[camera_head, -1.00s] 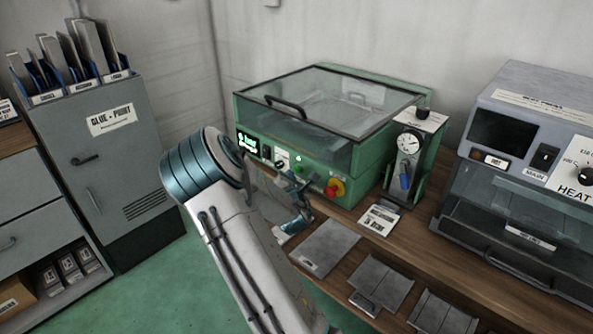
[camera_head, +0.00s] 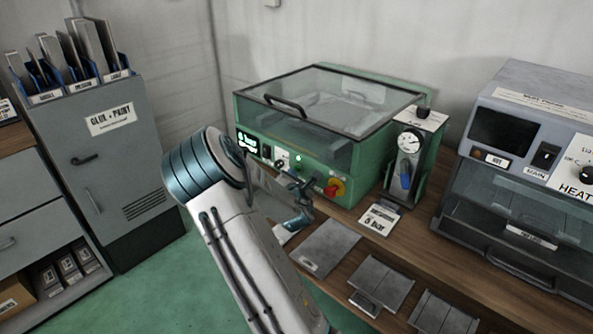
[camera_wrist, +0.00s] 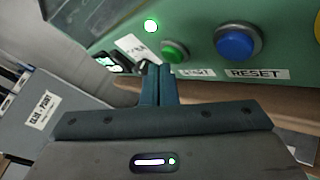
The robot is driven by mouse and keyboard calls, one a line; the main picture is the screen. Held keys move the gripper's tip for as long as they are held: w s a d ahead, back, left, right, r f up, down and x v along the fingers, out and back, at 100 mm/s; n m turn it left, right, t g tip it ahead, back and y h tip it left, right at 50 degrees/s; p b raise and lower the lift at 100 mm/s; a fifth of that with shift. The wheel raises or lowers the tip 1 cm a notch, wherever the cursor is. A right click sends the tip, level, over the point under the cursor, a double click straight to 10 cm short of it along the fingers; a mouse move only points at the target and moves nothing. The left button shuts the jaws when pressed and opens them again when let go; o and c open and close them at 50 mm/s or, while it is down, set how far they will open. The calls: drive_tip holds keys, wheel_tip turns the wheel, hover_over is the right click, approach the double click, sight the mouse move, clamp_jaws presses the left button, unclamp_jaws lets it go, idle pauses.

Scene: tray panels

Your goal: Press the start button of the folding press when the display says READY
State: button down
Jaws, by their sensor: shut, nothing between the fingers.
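The green folding press (camera_head: 330,160) stands on the bench with its clear lid down. Its small display (camera_head: 247,143) shows lit text on a dark panel, too small to read surely. In the wrist view, a green button (camera_wrist: 175,50) sits beside a blue button (camera_wrist: 237,43) labelled RESET. The label under the green button is partly hidden by my fingers. My gripper (camera_head: 298,208) also shows before the press front.
A red and yellow knob (camera_head: 336,187) is on the press front, right of the buttons. A gauge unit (camera_head: 408,145) stands to the right, then a grey heater (camera_head: 515,170). Flat grey panels (camera_head: 325,247) lie along the bench front. A grey cabinet (camera_head: 110,160) stands left.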

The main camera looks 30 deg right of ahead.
drive_tip(key=shift+w+d, duration=0.2)
drive_tip(key=shift+d, duration=0.3)
idle(0.6)
drive_tip(key=shift+a, duration=0.1)
drive_tip(key=shift+s+a+b, duration=0.35)
drive_tip(key=shift+s+a, duration=0.05)
drive_tip(key=shift+a, duration=0.35)
drive_tip(key=a, duration=0.1)
drive_tip(key=s+a, duration=0.1)
drive_tip(key=a, duration=0.2)
drive_tip(key=shift+s+a, duration=0.35)
drive_tip(key=shift+a, duration=0.05)
idle(0.8)
